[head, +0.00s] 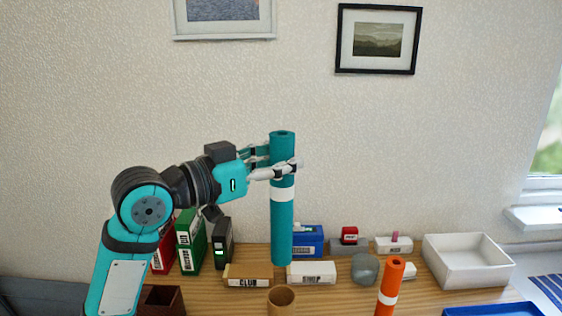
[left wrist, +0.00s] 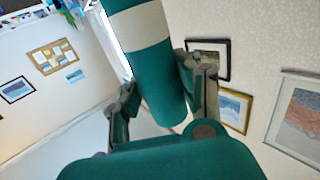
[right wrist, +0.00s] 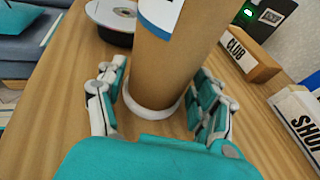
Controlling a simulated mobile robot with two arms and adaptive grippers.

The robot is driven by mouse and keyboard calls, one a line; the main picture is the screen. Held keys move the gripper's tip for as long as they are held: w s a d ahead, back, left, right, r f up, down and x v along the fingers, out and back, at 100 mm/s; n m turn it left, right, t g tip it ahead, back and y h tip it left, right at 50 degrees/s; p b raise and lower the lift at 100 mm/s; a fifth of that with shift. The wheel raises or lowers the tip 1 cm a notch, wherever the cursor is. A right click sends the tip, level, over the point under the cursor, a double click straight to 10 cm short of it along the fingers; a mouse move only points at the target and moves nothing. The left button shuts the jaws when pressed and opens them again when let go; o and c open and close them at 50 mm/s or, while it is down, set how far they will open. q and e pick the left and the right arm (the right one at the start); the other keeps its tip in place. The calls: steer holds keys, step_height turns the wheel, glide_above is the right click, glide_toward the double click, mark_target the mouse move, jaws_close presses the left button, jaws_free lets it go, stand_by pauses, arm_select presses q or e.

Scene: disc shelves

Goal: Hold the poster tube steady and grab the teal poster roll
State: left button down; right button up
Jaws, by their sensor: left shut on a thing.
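The teal poster roll (head: 282,225) has a white band and stands upright in the head view. My left gripper (head: 280,168) is shut on its upper part, and the left wrist view also shows the roll (left wrist: 160,85) between the fingers. The brown poster tube (head: 281,301) shows only its open top at the bottom of the head view. In the right wrist view the tube (right wrist: 163,70) stands upright on the table with a white ring at its base. My right gripper (right wrist: 160,90) has a finger on each side of the tube; whether they touch it is unclear.
An orange roll (head: 390,288) stands right of the tube. Behind it are a CLUB box (head: 248,275), a SHOP box (head: 312,272), a grey stone-like object (head: 364,268) and a white bin (head: 468,262). A disc stack (right wrist: 112,15) stands behind the tube in the right wrist view.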

steer(key=shift+o, duration=1.1)
steer(key=shift+r, duration=0.1)
steer(key=shift+d, duration=0.1)
